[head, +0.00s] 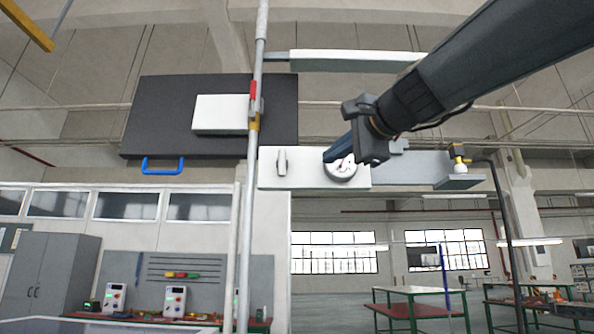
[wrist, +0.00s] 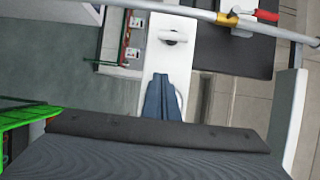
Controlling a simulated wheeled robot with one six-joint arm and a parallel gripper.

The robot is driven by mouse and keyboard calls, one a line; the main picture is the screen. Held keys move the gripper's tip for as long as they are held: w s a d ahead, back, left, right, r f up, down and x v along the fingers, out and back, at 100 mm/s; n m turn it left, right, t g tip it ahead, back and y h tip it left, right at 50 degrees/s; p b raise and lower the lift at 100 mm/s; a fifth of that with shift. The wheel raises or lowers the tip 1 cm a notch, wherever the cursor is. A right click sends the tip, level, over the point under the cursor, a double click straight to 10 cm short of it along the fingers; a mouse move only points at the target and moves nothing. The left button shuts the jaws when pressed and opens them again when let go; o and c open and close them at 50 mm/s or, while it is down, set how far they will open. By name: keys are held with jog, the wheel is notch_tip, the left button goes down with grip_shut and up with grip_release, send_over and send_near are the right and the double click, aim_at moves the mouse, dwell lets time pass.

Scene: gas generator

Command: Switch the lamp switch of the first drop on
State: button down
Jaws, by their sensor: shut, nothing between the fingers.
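A white panel (head: 307,174) carries a grey rotary switch (head: 281,162) on its left and a round dial (head: 342,171) on its right. In the wrist view the switch (wrist: 173,37) sits on the panel (wrist: 172,60), its handle lying across the picture. My gripper (head: 327,157) has blue fingers closed together. They are in front of the dial and right of the switch, apart from the switch. In the wrist view the fingers (wrist: 160,77) point toward the switch and cover much of the dial. A lamp bulb (head: 460,168) is on a bracket at the right; I cannot tell whether it is lit.
A grey vertical pipe (head: 245,205) with a red valve handle (head: 253,92) and a yellow band stands just left of the panel. A dark board (head: 150,110) with a white box (head: 220,114) and blue handle (head: 162,170) lies behind. Green-legged tables (head: 420,305) stand far off.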

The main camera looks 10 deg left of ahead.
aim_at(282, 164)
jog(key=p+x, duration=0.3)
jog(key=x, duration=0.6)
jog(key=shift+w, duration=0.15)
jog(key=a+p, duration=0.1)
jog(key=a, duration=0.2)
jog(key=shift+s+a+p, duration=0.15)
jog(key=shift+s+p, duration=0.25)
jog(key=shift+s+a+f, duration=0.1)
jog(key=shift+s+a, duration=0.05)
jog(key=shift+a, duration=0.3)
jog(key=shift+f+m+b, duration=0.15)
jog(key=shift+m+b, duration=0.15)
jog(key=shift+b, duration=0.05)
